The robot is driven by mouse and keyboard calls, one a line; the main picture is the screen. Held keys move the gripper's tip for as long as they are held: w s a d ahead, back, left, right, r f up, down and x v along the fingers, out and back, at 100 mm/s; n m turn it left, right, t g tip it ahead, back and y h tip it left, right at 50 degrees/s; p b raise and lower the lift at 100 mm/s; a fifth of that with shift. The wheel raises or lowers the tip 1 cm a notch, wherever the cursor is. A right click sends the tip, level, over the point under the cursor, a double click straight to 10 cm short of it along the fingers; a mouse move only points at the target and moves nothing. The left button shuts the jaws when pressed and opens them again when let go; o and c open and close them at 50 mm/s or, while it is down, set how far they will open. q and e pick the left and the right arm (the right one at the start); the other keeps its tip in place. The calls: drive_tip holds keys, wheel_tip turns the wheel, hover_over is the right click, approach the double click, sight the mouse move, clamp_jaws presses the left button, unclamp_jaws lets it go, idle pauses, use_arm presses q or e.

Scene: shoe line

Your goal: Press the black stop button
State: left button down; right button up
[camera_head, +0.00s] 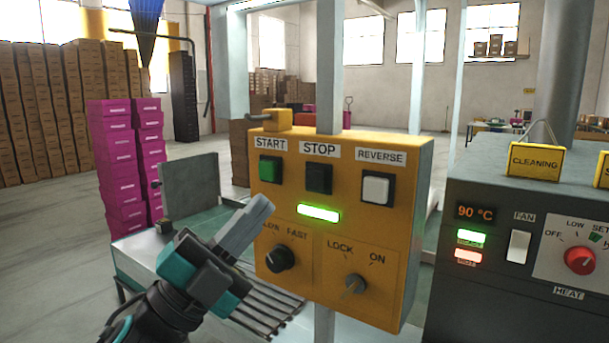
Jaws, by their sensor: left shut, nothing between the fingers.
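The black stop button (318,179) is a square button under the STOP label, in the upper middle of a yellow control box (336,243). A green start button (270,169) is to its left and a white reverse button (376,188) to its right. My left gripper (256,216) comes in from the lower left. It is shut and empty, its fingertips pointing up and right, below and left of the stop button in the picture. It overlaps the box's left edge. I cannot tell whether it touches the box. My right gripper is not in view.
A lit green lamp (318,213) is below the stop button. A speed knob (281,258) and a lock knob (354,286) sit lower on the box. A grey heater panel (485,280) stands at right. Magenta boxes (123,165) are stacked at left.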

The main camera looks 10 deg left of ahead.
sight(316, 179)
use_arm(q)
drive_tip(key=shift+r+m, duration=0.2)
drive_tip(key=shift+m, duration=0.1)
drive_tip(key=w+d, duration=0.1)
drive_tip(key=w, duration=0.1)
drive_tip(key=w+d, duration=0.1)
drive_tip(key=w, duration=0.2)
drive_tip(key=w+d, duration=0.1)
drive_tip(key=w, duration=0.2)
drive_tip(key=shift+w, duration=0.15)
idle(1.3)
idle(0.9)
